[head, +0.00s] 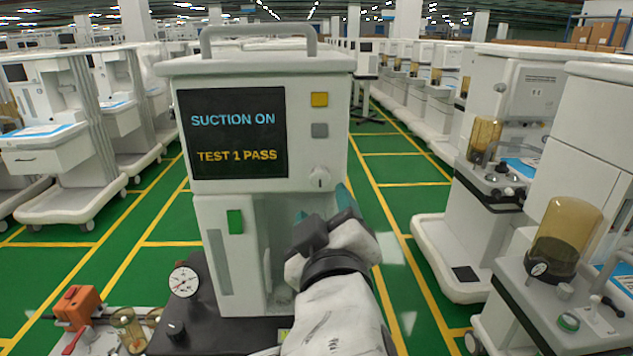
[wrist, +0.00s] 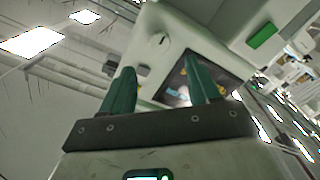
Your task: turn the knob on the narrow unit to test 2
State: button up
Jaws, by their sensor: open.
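The narrow unit (head: 262,85) is white, with a top handle and a dark screen (head: 238,133) reading "SUCTION ON" and "TEST 1 PASS". Its pale round knob (head: 319,177) is at the lower right of the front panel, under a yellow button (head: 319,99) and a grey one (head: 319,130). My gripper (head: 325,203) is just below and right of the knob, with teal fingers. In the wrist view, the open fingers (wrist: 163,80) point toward the panel, and the knob (wrist: 158,40) shows beyond them, apart from both. Nothing is between the fingers.
A green switch (head: 235,222) is on the unit's lower front. A gauge (head: 184,281) and a black knob (head: 175,329) are on the dark base below. Carts with amber jars (head: 566,238) stand at right, and white carts (head: 62,150) at left. Green floor lies between.

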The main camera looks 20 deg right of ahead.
aim_at(320, 180)
jog(key=p+x, duration=0.1)
jog(key=x, duration=0.8)
jog(key=shift+f, duration=0.1)
jog(key=shift+s, duration=0.1)
jog(key=c, duration=1)
